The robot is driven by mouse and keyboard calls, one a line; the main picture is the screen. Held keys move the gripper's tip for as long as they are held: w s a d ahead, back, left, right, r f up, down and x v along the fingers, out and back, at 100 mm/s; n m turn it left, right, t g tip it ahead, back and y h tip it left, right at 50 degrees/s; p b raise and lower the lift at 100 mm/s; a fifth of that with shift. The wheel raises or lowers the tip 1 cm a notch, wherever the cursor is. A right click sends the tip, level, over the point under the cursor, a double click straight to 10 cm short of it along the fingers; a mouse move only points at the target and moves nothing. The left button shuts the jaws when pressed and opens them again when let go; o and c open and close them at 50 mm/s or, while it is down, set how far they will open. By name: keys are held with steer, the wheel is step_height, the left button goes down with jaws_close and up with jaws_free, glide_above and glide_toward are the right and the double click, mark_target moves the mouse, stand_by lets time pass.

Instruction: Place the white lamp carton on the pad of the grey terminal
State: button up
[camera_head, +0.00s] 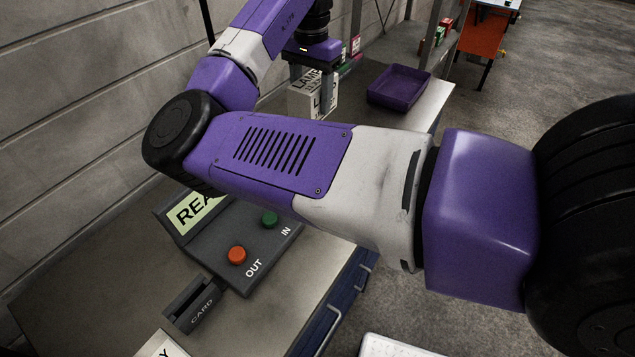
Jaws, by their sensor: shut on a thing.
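The white lamp carton (300,103), with black "LAMP" lettering, is at the back of the bench, upper middle. My gripper (313,86) points down over it and is shut on it, with a finger showing against its side. My arm hides the carton's lower part, so I cannot tell whether it touches the bench. The grey terminal (215,270) stands nearer, lower left of the carton. It has a lit display partly reading "REA", a green button by "IN", an orange button by "OUT" and a "CARD" slot. I cannot make out its pad; my arm covers the terminal's far part.
A purple tray (398,88) sits on the bench right of the carton. Small red and green boxes (441,33) stand farther back. A block wall (80,90) runs along the left. My arm crosses the middle of the view. Bare bench (85,285) shows left of the terminal.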

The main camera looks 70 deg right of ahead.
step_height(320, 180, down, 20)
steer(key=shift+p, duration=0.4)
steer(key=shift+f, duration=0.15)
steer(key=o, duration=1.5)
step_height(320, 180, up, 12)
steer(key=b, duration=0.1)
